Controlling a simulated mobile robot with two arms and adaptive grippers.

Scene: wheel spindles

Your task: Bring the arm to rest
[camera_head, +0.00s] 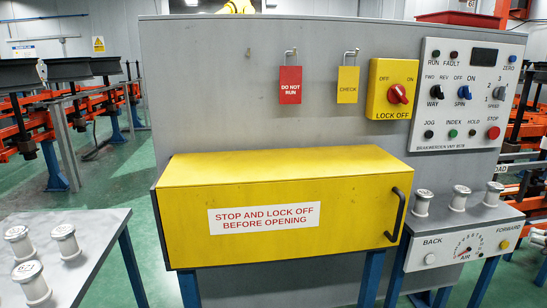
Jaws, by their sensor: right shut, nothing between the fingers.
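Neither of my grippers can be made out in the head view, and no arm of mine shows clearly. A grey machine panel (220,85) fills the middle. In front of it is a closed yellow cover (285,175) with a dark handle (396,215) at its right and a sign about locking off before opening. White spindles (66,242) stand upright on a grey table (95,225) at the left. More white spindles (459,198) stand on a grey ledge (500,212) at the right.
Orange racks (85,105) stand behind left.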

